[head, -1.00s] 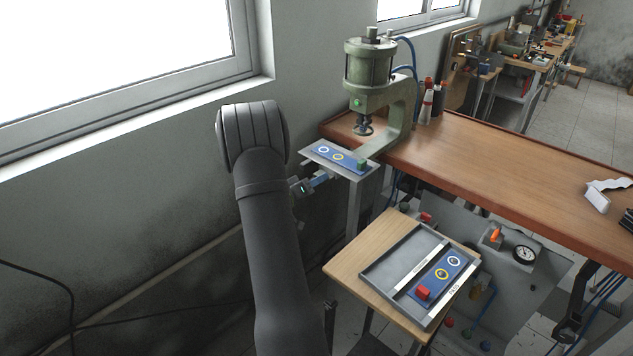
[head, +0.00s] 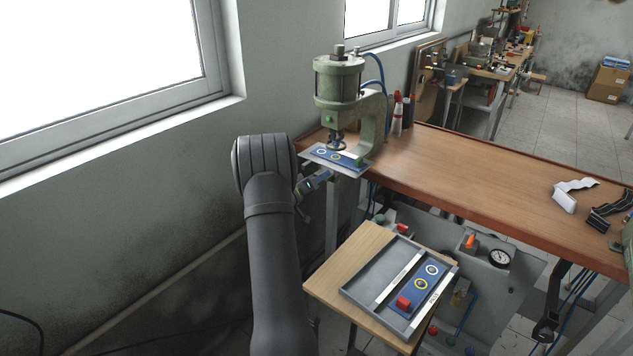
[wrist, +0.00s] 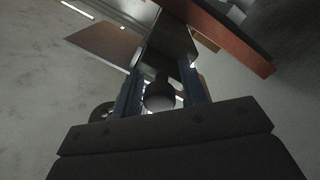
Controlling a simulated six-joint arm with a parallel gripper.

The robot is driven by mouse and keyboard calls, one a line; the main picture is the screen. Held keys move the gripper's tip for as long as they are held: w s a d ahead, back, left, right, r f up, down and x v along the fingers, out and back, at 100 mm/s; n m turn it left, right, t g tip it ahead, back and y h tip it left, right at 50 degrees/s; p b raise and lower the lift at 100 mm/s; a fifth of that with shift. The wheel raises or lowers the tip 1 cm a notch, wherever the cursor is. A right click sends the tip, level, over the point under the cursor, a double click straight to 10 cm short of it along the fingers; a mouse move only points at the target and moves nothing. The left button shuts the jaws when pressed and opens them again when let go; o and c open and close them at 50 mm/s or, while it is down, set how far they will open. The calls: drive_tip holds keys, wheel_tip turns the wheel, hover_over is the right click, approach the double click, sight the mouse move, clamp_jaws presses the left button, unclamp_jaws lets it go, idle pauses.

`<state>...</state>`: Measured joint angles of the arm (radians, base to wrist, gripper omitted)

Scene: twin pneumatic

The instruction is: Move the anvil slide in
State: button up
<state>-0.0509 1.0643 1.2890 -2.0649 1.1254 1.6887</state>
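The anvil slide (head: 350,171) is a flat metal plate bearing a blue strip (head: 335,156) with white and yellow rings. It lies level at the near-left foot of the green press (head: 339,80), its far part under the ram. A green block at the strip's end is mostly hidden by the press. My gripper (head: 325,176) is at the slide's near-left edge. In the wrist view a dark round knob (wrist: 160,96) on a stem sits between the fingers of my gripper (wrist: 162,75) and fills the gap; the finger contact is dark. The slide's plate (wrist: 172,45) extends beyond.
The press stands on a wooden bench (head: 470,185) with small bottles (head: 398,115) beside it. Below, a wooden stand (head: 335,285) holds a grey tray (head: 372,280) with a blue strip and red block (head: 403,303). A grey wall is at left.

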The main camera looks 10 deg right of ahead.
drive_tip(key=shift+o, duration=0.4)
drive_tip(key=shift+s+a, duration=0.1)
drive_tip(key=shift+a, duration=0.05)
drive_tip(key=v, duration=1.7)
drive_tip(key=x, duration=1.7)
